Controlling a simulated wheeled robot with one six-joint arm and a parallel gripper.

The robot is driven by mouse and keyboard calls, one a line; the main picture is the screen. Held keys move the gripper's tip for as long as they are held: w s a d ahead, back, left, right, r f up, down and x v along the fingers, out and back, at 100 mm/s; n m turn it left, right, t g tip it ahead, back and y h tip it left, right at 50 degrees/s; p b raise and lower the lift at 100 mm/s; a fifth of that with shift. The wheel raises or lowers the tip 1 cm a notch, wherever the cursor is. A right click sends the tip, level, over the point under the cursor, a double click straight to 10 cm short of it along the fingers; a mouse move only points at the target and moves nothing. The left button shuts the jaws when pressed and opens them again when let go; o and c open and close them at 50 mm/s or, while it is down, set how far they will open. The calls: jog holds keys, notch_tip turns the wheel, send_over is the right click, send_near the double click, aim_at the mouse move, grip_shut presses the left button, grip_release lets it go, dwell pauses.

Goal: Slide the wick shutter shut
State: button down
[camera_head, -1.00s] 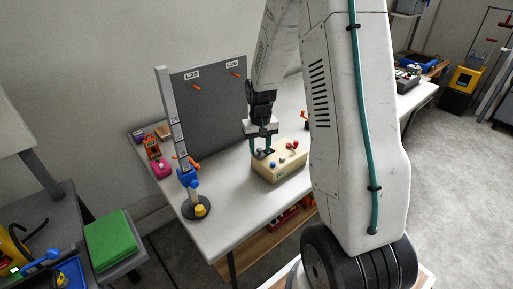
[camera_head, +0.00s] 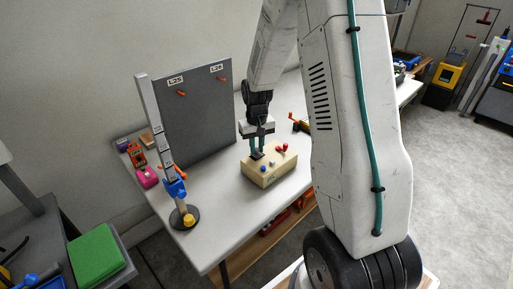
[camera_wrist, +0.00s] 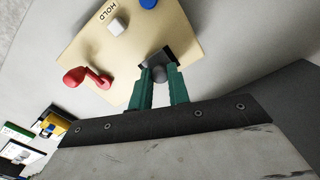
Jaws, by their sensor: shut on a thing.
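A beige box (camera_head: 268,172) with controls on its top stands on the white table. In the head view my gripper (camera_head: 256,150) reaches down to the box's back left part. The fingers hide part of the dark piece, and I cannot tell how far the shutter is slid.
The box also has a red lever (camera_wrist: 88,77), a white button (camera_wrist: 117,26) by the word HOLD, and a blue button (camera_wrist: 148,3). A tall post (camera_head: 160,130) on a round base stands to the left. A grey panel (camera_head: 200,115) rises behind. The table front is clear.

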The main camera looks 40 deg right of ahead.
aim_at(257, 148)
jog(key=c, duration=1.3)
grip_release()
jog(key=shift+d, duration=0.1)
notch_tip(257, 148, up, 8)
jog(key=shift+f, duration=0.1)
jog(key=s+a+r+n, duration=0.1)
jog(key=s+a+r, duration=0.4)
jog(key=s, duration=0.4)
jog(key=s+a+r+n+t, duration=0.1)
jog(key=s+a+r, duration=0.5)
jog(key=s, duration=0.4)
jog(key=s+a+r+n, duration=0.1)
jog(key=s+a+r, duration=0.4)
jog(key=s, duration=0.5)
jog(key=shift+s+a+r, duration=0.1)
jog(key=shift+a+r, duration=0.1)
jog(key=shift+a, duration=0.15)
